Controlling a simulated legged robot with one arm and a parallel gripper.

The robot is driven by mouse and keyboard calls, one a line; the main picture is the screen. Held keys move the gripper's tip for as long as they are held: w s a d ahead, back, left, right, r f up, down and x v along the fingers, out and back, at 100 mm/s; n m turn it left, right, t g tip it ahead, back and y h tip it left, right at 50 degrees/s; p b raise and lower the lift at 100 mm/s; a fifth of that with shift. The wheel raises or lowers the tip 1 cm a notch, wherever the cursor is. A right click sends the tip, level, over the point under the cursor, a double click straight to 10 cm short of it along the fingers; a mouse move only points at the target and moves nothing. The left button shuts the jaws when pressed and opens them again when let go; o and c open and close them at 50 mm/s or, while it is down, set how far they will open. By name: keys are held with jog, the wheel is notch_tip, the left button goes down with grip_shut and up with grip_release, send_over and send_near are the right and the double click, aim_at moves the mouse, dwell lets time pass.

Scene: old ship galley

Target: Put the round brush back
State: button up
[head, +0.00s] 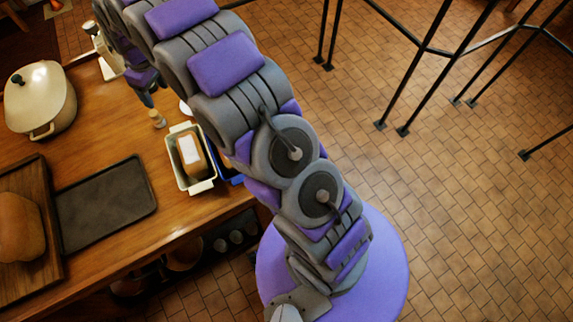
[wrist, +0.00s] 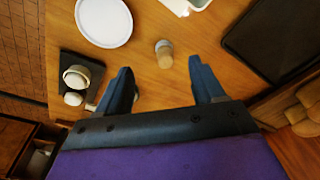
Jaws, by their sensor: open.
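A small pale wooden piece with a lighter end, which looks like the round brush (head: 157,118), stands on the wooden counter (head: 120,255). In the wrist view the brush (wrist: 164,53) is ahead of my gripper (wrist: 165,82), roughly centred between the dark fingers and apart from both. My gripper is open and empty above the counter; in the head view its fingers (head: 149,98) show just above the brush. The frames do not clearly show where the brush belongs.
A white plate (wrist: 103,22) and a dark mat (wrist: 92,67) with pale round items lie nearby. A pale tub (head: 205,186), a dark tray (head: 105,205) and a lidded pot (head: 40,98) stand on the counter. My arm hides part of the head view.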

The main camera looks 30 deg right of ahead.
jog(key=s+d+r+m, duration=0.1)
jog(key=s+d+r, duration=0.25)
jog(key=s, duration=0.35)
jog(key=s+d+r+m+g, duration=0.1)
jog(key=s+d+r, duration=0.25)
jog(key=s, duration=0.35)
jog(key=s+d+r+m, duration=0.2)
jog(key=s+r, duration=0.2)
jog(key=s, duration=0.2)
jog(key=s+d+m, duration=0.2)
jog(key=s+d, duration=0.1)
jog(key=s, duration=1)
jog(key=s+d+m+g+h, duration=0.1)
jog(key=s+d, duration=0.2)
jog(key=s, duration=0.9)
jog(key=shift+s+d+r+m+g, duration=0.15)
jog(key=shift+s+d+m+g, duration=0.15)
jog(key=shift+s+m, duration=0.1)
